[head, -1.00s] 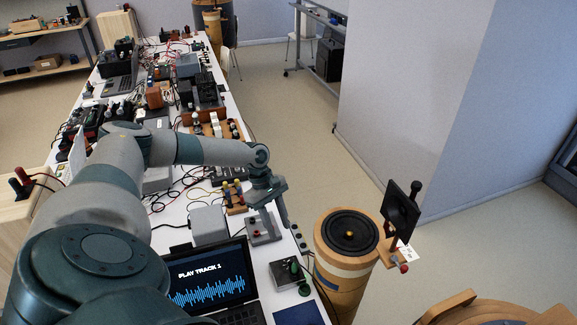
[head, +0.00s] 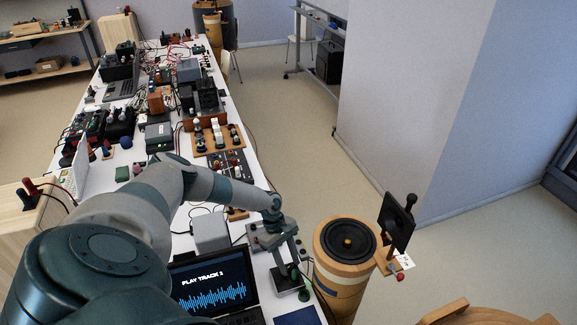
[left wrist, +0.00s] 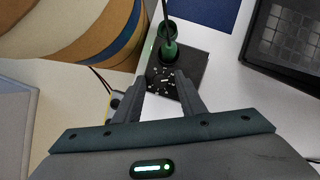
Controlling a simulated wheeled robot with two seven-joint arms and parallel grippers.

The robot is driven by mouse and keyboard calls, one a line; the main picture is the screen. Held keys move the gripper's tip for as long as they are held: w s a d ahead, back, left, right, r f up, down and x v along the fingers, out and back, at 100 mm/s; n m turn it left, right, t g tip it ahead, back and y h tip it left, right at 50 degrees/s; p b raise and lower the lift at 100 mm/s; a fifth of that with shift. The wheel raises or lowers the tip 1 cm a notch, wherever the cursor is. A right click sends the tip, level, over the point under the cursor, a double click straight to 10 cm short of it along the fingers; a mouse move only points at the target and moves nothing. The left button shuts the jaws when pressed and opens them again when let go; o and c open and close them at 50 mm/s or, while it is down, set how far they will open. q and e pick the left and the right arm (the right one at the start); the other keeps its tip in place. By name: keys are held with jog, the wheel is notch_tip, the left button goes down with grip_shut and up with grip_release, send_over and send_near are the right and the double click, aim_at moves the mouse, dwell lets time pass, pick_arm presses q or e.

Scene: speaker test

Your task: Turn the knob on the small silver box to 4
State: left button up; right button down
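The small silver box (head: 285,282) sits on the white table near its right edge, right of the laptop, partly covered by my gripper. In the left wrist view its dark top face (left wrist: 190,68) shows a dial with white marks (left wrist: 163,77) and green plugs (left wrist: 168,45) with a dark lead at its far end. The knob's pointer and the numbers are too small to read. My left gripper (head: 292,262) is just above the box. In the left wrist view its two fingers (left wrist: 158,84) are apart on either side of the dial, with nothing clearly held. My right gripper is out of view.
A blue sheet (head: 300,317) lies in front of the box. A round speaker (head: 347,240) stands close to the table's right. A grey box (head: 211,232) and cables lie behind the laptop.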

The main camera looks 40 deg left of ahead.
pick_arm(q)
grip_shut()
jog(key=shift+w+f+m+g+b, duration=0.15)
jog(key=shift+m+g+b, duration=0.15)
jog(key=shift+m+b, duration=0.65)
jog(key=m+g+b, duration=0.1)
jog(key=m+b, duration=0.1)
jog(key=m, duration=0.1)
jog(key=shift+d, duration=0.1)
jog(key=m+g+b, duration=0.1)
jog(key=m, duration=0.1)
jog(key=shift+w+m+y, duration=0.1)
jog(key=shift+m+y, duration=0.25)
jog(key=shift+y, duration=0.05)
jog(key=shift+m+g+y+b, duration=0.45)
jog(key=shift+m+g+y, duration=0.05)
jog(key=shift+m, duration=1.1)
jog(key=shift+d, duration=0.1)
